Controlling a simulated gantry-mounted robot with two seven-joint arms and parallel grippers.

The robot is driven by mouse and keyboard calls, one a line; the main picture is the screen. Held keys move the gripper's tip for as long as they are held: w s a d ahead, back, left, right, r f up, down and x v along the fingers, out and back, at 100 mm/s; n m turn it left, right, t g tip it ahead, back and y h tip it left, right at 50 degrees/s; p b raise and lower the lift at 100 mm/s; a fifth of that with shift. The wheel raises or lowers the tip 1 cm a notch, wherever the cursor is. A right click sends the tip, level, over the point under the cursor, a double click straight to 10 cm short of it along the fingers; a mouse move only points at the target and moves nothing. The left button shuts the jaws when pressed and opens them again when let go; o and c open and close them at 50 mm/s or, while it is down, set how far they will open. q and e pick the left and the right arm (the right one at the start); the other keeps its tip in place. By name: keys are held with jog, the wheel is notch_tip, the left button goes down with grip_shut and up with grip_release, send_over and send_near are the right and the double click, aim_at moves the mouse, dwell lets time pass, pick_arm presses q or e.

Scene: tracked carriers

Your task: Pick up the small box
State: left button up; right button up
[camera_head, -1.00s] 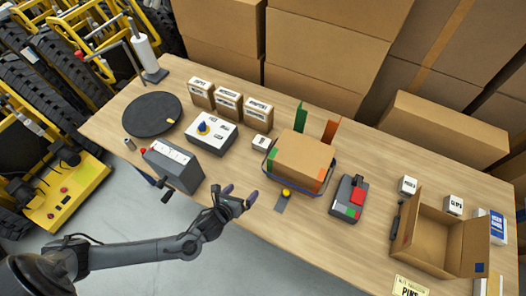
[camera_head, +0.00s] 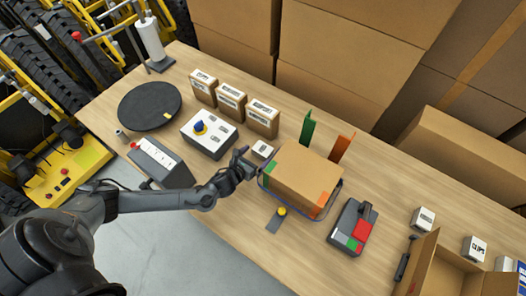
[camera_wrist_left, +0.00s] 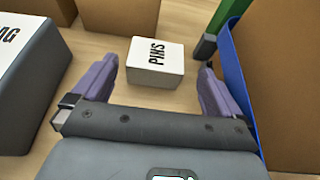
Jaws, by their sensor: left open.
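A small white box (camera_head: 262,149) with a dark label stands on the table, left of the large cardboard box. In the left wrist view the same small box (camera_wrist_left: 153,70) reads PINS and shows just ahead, between the two purple fingertips. My left gripper (camera_head: 246,163) is open and empty beside it, on its near side. The fingers do not visibly touch the box. My right gripper is not in view.
The cardboard box (camera_head: 303,172) sits in a blue-rimmed tray close to the gripper's right finger. A white control box (camera_head: 211,134) is to the left. Brown cartons (camera_head: 231,102) stand behind. A green upright panel (camera_head: 307,130) is near.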

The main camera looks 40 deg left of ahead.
aim_at(261, 150)
pick_arm(q)
jog(key=shift+w+f, duration=0.1)
jog(key=shift+w, duration=0.35)
jog(key=shift+a+b+x, duration=0.2)
jog(key=shift+b+x, duration=0.15)
jog(key=shift+x, duration=2.05)
